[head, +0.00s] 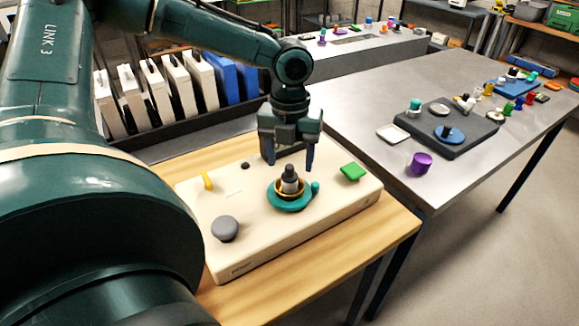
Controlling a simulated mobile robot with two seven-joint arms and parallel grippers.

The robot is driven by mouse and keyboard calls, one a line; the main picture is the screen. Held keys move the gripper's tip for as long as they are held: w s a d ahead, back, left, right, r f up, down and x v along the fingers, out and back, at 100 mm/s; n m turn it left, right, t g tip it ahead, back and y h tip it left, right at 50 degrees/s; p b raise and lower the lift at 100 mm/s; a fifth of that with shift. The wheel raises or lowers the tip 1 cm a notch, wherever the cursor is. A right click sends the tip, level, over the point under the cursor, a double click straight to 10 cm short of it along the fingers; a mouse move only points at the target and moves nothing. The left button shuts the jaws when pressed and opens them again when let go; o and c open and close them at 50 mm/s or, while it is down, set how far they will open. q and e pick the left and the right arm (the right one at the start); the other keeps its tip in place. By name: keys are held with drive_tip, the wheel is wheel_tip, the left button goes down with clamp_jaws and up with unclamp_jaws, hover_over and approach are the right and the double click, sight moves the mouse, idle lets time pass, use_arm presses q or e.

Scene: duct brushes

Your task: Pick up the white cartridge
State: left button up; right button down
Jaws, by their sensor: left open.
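My left gripper (290,160) points down, open, above a cream device (262,238) on the wooden table. That part stands in a teal ring-shaped holder (291,203) with a yellow inner rim. I cannot tell for sure whether this part is the white cartridge. White slab-like units (177,82) with dark handles stand in a rack at the back left. My right gripper is not in view.
The device carries a grey knob (225,229), a green block (352,172) and a yellow handle (208,181). A metal table (365,108) to the right holds a dark tray (470,142), a purple cup (421,162) and several small parts. My left arm hides the left foreground.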

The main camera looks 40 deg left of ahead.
sight(290, 166)
use_arm(q)
wheel_tip(290, 166, down, 4)
drive_tip(key=shift+r, duration=0.2)
drive_tip(key=c, duration=1.1)
